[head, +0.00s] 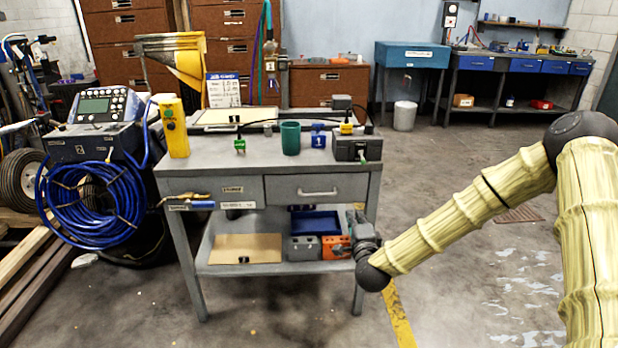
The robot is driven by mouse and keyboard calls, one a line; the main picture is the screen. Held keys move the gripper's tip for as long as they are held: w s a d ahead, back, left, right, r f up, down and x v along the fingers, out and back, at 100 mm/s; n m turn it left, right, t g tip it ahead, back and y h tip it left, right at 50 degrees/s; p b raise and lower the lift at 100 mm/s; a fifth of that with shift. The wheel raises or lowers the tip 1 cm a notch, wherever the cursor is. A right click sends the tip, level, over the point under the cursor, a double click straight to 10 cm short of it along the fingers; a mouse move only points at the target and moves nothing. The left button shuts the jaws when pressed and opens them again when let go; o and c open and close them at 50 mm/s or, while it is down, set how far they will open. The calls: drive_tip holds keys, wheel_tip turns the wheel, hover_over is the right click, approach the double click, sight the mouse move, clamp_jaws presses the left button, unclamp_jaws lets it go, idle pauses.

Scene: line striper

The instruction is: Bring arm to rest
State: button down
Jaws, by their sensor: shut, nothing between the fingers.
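My arm (460,222), in a ribbed yellowish sleeve, comes in from the right edge, bends at a dark elbow joint and slopes down to the left. My gripper (357,220) is at its end, in front of the right side of the grey workbench (230,183), below the tabletop and near the drawer's right end. It is small and dark here and partly merges with the wrist. It is shut and holds nothing. I cannot tell whether it touches the bench leg behind it.
On the bench stand a yellow box (174,127), a green cup (290,138), a blue block (318,138) and a dark grey box (357,147). The lower shelf holds an orange box (336,248). A blue hose coil (90,205) hangs at left. The floor right of the bench is mostly open.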

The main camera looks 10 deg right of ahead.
drive_tip(key=s+a+f+n+g+y, duration=0.2)
drive_tip(key=s+a+f+n, duration=0.15)
drive_tip(key=f, duration=0.25)
drive_tip(key=s+a+f+n+g+y, duration=0.1)
drive_tip(key=s+a+f+n, duration=0.1)
drive_tip(key=s+a+f, duration=0.3)
drive_tip(key=s+a+f+n+g+y, duration=0.1)
drive_tip(key=s+a+f+n+g, duration=0.15)
drive_tip(key=s+f, duration=0.5)
drive_tip(key=s+a+f+n+g, duration=0.1)
drive_tip(key=s+f+n+g, duration=0.4)
drive_tip(key=s, duration=0.4)
drive_tip(key=s+a+f+n+g+y, duration=0.1)
drive_tip(key=s+a+f+n+g, duration=0.1)
drive_tip(key=s+f, duration=0.6)
drive_tip(key=s+d+f+n+g+h, duration=0.1)
drive_tip(key=s+d+n+g, duration=0.1)
drive_tip(key=s, duration=0.6)
drive_tip(key=s+d+f+n+g, duration=0.1)
drive_tip(key=s+n+g, duration=0.2)
drive_tip(key=s, duration=0.6)
wheel_tip(320, 180, up, 20)
drive_tip(key=p, duration=2)
drive_tip(key=shift+s+f+h, duration=0.2)
drive_tip(key=shift+h, duration=0.1)
drive_tip(key=shift+d, duration=0.1)
